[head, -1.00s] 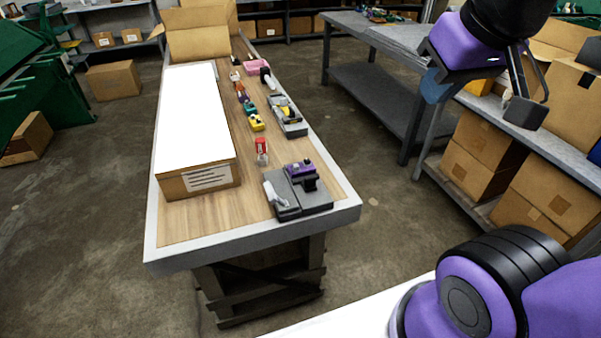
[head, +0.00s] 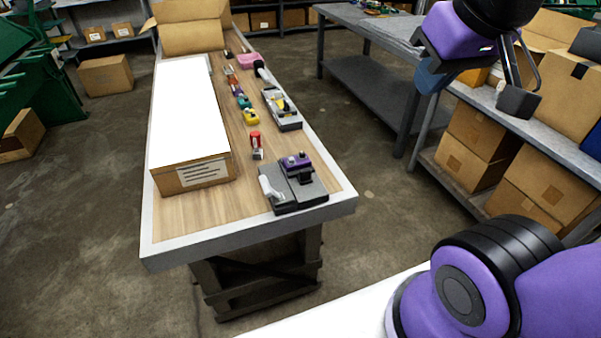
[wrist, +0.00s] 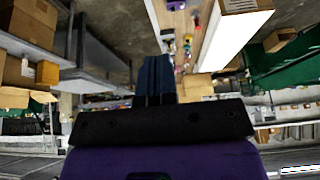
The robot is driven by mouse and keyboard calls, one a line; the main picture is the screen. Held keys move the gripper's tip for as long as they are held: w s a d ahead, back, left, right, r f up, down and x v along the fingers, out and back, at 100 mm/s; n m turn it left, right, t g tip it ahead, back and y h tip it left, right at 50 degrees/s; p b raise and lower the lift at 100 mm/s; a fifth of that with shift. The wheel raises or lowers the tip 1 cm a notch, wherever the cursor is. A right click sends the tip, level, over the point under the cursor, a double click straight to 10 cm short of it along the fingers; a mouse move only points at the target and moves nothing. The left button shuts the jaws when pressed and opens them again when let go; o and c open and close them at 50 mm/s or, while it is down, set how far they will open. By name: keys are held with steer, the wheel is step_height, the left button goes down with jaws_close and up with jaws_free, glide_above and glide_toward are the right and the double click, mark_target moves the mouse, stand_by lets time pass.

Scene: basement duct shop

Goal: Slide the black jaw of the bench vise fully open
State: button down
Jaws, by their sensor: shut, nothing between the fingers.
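What looks like the bench vise (head: 308,193) sits at the near right corner of the wooden-topped table. It has a dark grey base, a purple block on top, a small black part that seems to be the jaw (head: 306,178), and a light grey handle-like piece at its left. How far the jaw is open is too small to tell. My gripper (head: 428,88) is up in the air to the right of the table, well apart from the vise. In the wrist view its blue fingers (wrist: 156,72) are together and empty.
A long white-topped cardboard box (head: 190,174) fills the table's left side. A red item (head: 256,146) and a grey tray with a yellow-black object (head: 281,120) lie behind the vise. A grey shelf with cartons (head: 474,134) stands right. Floor between is clear.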

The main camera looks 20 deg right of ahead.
steer(key=c, duration=1.3)
jaws_free()
steer(key=shift+w, duration=0.15)
steer(key=o, duration=0.6)
steer(key=shift+w+a+f, duration=0.1)
steer(key=shift+w+f, duration=0.05)
steer(key=shift+w, duration=1.1)
steer(key=g, duration=0.5)
glide_above(305, 170)
step_height(305, 170, down, 30)
step_height(305, 170, down, 11)
steer(key=shift+f, duration=0.1)
